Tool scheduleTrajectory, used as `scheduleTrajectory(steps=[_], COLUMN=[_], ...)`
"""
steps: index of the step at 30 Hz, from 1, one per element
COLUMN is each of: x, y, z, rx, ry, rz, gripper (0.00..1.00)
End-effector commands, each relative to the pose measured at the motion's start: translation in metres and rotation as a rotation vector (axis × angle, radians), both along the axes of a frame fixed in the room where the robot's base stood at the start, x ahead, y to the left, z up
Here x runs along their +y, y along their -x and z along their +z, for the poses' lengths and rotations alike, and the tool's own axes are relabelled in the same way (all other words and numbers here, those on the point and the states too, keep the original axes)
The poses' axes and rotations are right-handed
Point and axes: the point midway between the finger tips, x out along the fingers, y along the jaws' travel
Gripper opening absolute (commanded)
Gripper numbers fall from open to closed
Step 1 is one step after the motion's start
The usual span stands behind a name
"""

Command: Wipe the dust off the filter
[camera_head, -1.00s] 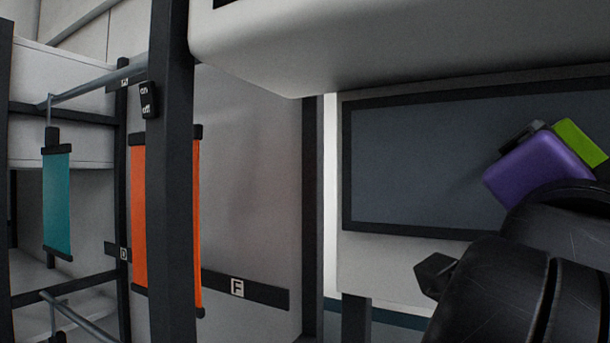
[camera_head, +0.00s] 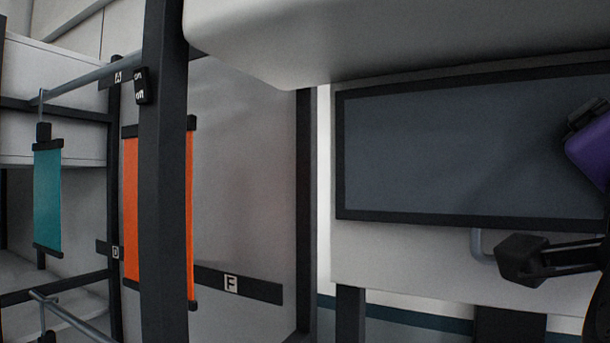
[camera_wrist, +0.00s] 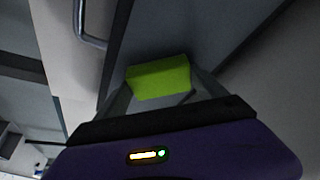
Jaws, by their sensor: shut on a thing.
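A dark grey rectangular panel in a black frame, likely the filter (camera_head: 450,140), fills the right half of the head view. No distinct dust can be made out on it. My gripper (camera_wrist: 158,78) is shut on a bright green block (camera_wrist: 158,76), seen in the wrist view. A grey surface lies behind the block; I cannot tell whether they touch. In the head view only part of my purple gripper body shows, at the right edge beside the panel; its fingers and the block are out of that view.
A metal handle (camera_head: 478,244) sits below the panel and also shows in the wrist view (camera_wrist: 90,24). A pale overhanging body (camera_head: 400,40) is above the panel. Dark posts, an orange banner (camera_head: 131,215) and a teal banner (camera_head: 47,195) stand to the left.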

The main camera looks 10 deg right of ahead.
Motion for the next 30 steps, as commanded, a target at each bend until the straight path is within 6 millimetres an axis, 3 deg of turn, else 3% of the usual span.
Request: scheduleTrajectory(steps=[13, 30], x=[-0.008, 0.017], y=[0.009, -0.013], z=[-0.001, 0.0], rx=[0.003, 0.003], ry=[-0.001, 0.001], rz=[-0.001, 0.001], gripper=[0.48, 0.48])
